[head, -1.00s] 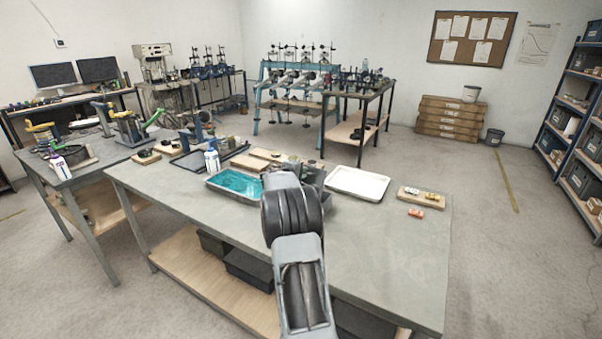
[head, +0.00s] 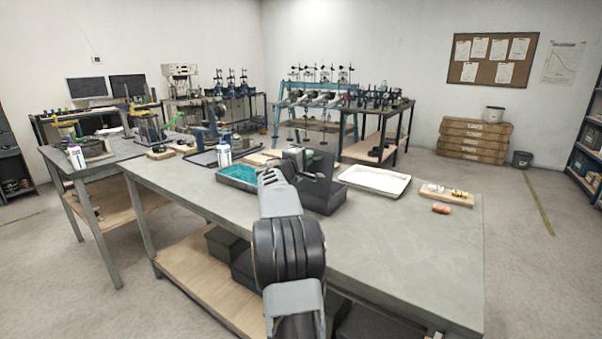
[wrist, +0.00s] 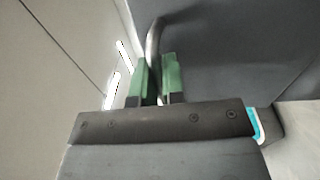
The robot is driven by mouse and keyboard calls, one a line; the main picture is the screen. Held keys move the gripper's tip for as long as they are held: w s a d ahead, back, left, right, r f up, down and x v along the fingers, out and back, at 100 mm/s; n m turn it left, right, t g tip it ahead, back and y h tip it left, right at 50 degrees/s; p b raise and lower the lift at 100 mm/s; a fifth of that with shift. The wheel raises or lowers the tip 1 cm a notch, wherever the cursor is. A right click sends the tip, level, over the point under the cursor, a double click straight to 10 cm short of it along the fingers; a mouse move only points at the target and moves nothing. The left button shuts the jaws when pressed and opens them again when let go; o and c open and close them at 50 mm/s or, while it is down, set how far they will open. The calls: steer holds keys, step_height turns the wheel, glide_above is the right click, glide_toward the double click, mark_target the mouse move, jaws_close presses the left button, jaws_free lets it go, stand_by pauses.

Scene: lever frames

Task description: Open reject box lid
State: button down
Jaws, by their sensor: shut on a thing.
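The reject box (head: 322,201) is a dark grey box on the middle of the bench, right of the teal-lined tray. Its dark lid (head: 321,162) stands raised, tilted up at the back of the box. In the wrist view the lid (wrist: 235,45) fills the upper right as a dark flat surface. A curved metal handle (wrist: 153,45) stands out from it. My gripper (wrist: 157,78) has green fingertips shut on this handle, one on each side. In the head view my gripper (head: 293,156) is at the lid's left, and my arm hides part of the box.
The teal-lined tray (head: 224,178) and a white bottle (head: 224,152) stand left of the box. A white tray (head: 397,183) lies to its right, then a wooden board with small parts (head: 462,199) and an orange part (head: 441,209). The bench front (head: 400,250) is clear.

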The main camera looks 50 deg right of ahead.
steer(key=a+h+b, duration=0.1)
steer(key=b, duration=0.2)
steer(key=shift+a+f, duration=0.2)
steer(key=shift+r, duration=0.1)
steer(key=c, duration=1.2)
jaws_free()
steer(key=shift+c, duration=0.2)
steer(key=s+a+f+b, duration=0.1)
steer(key=a+f, duration=0.1)
steer(key=a, duration=1.1)
steer(key=shift+a+b, duration=0.3)
steer(key=shift+b, duration=0.1)
steer(key=shift+s, duration=0.1)
